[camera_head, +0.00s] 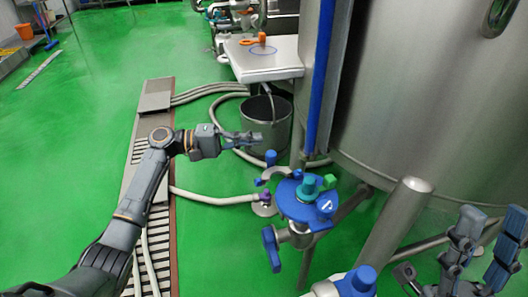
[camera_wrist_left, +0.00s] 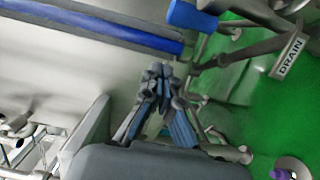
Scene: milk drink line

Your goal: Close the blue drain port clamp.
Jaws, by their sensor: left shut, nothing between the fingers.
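A grey clamp with blue ends (camera_head: 270,158) sits at the left of the blue valve disc (camera_head: 296,205), below the tank. Its grey arms look spread apart, but the detail is small. In the left wrist view a blue handle (camera_wrist_left: 190,15) shows at the top, near a tag (camera_wrist_left: 290,57) reading DRAIN. My left gripper (camera_head: 258,138) is shut and empty, above and slightly left of the clamp in the head view, apart from it. Its closed fingertips show in the wrist view (camera_wrist_left: 156,74). My right gripper (camera_head: 492,214) is open at the lower right, with its fingers apart.
The steel tank (camera_head: 420,90) fills the right, with a blue vertical bar (camera_head: 319,80). A steel bucket (camera_head: 266,125) stands behind my left gripper. A blue lever (camera_head: 271,248) hangs below the valve. A pale hose (camera_head: 210,198) crosses the green floor.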

